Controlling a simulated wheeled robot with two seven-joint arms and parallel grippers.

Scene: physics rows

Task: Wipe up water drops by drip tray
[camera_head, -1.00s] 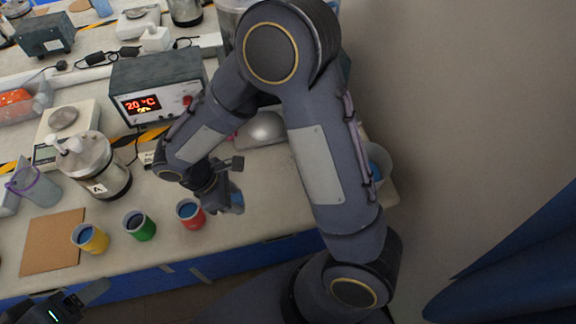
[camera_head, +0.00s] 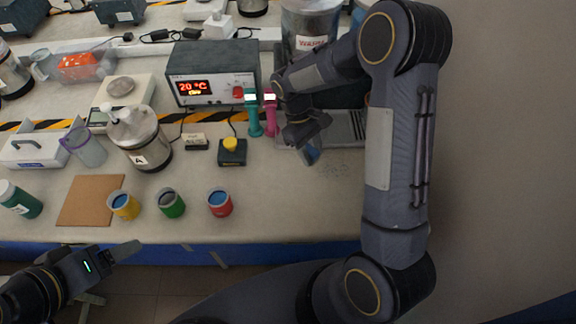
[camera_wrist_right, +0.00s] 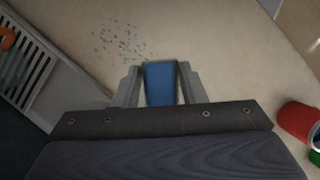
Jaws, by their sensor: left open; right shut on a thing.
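My right gripper (camera_head: 306,144) is shut on a blue cloth or sponge (camera_head: 311,155) above the bench, just left of the water drops. In the right wrist view the blue piece (camera_wrist_right: 160,83) sits between the two fingers (camera_wrist_right: 160,88). The water drops (camera_head: 342,163) are small specks on the bench in front of the drip tray; they show in the right wrist view (camera_wrist_right: 122,42) ahead and left of the fingers. The slatted drip tray (camera_head: 350,125) is partly hidden by my right arm. My left gripper (camera_head: 112,268) is open and empty by the bench's front edge.
Red (camera_head: 220,203), green (camera_head: 171,203) and yellow (camera_head: 124,205) cups stand near the front edge. A temperature unit (camera_head: 214,75), pink and teal upright items (camera_head: 270,113) and a yellow-button box (camera_head: 232,151) stand behind. The bench between cups and drops is clear.

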